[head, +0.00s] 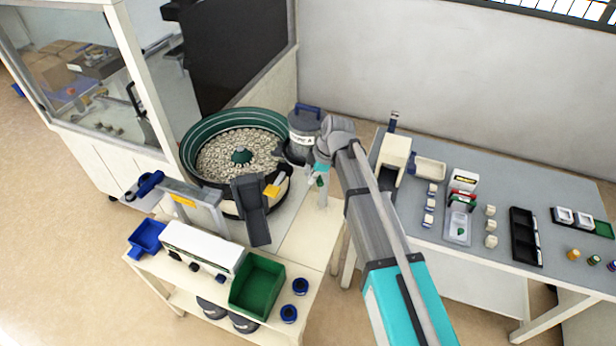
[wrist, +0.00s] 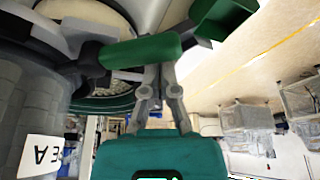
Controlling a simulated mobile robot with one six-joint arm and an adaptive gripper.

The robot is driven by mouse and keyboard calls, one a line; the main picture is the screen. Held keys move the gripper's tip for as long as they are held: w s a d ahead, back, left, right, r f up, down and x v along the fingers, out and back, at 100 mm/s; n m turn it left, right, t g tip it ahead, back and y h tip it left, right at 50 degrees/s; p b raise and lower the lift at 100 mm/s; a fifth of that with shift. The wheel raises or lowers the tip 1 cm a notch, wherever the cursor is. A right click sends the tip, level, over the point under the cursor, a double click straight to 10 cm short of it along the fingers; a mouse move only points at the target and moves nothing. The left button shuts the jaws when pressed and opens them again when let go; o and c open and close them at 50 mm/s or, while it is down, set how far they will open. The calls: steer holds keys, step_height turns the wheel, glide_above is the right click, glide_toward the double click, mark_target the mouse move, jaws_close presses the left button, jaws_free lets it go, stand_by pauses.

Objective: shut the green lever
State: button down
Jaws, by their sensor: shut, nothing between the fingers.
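The green lever shows in the wrist view as a rounded green handle (wrist: 142,51) on a dark pivot, lying across the picture just at the fingertips. In the head view a small green part (head: 320,183), which seems to be the lever, shows beside the bowl feeder. My gripper (wrist: 158,70) is shut and empty, its fingertips right at the handle's right part. Whether they touch it I cannot tell. In the head view my gripper (head: 313,176) is small and partly hidden by my wrist.
The bowl feeder (head: 187,151) is full of small pale parts. A grey canister (head: 303,136) with a blue handle stands close behind my gripper, and also fills the left of the wrist view (wrist: 28,105). A grey chute (head: 251,210) and a green bin (head: 258,284) stand in front.

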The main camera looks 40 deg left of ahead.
steer(key=shift+r, duration=0.1)
steer(key=p+v, duration=0.9)
steer(key=shift+w+r, duration=0.35)
steer(key=shift+w, duration=0.05)
steer(key=shift+a, duration=0.1)
stand_by(0.7)
steer(key=w+d+f+m+t+b, duration=0.1)
steer(key=w+d+f+m, duration=0.2)
steer(key=d, duration=0.7)
steer(key=w+d+m+h+b, duration=0.1)
steer(key=w+d+m, duration=0.1)
steer(key=d+m, duration=0.55)
steer(key=w+d+f+m+t+b, duration=0.1)
steer(key=w+d+f+m+b, duration=0.15)
steer(key=d, duration=0.85)
steer(key=s+d+f+m+h+b, duration=0.1)
steer(key=d+m, duration=0.5)
steer(key=d, duration=0.7)
steer(key=s+d+f+m+h+b, duration=0.1)
steer(key=s+d+m, duration=0.3)
steer(key=d, duration=0.9)
steer(key=f+m, duration=0.1)
steer(key=m, duration=0.2)
steer(key=shift+s+d+b, duration=0.15)
steer(key=shift+d+b, duration=0.15)
steer(key=shift+b, duration=0.1)
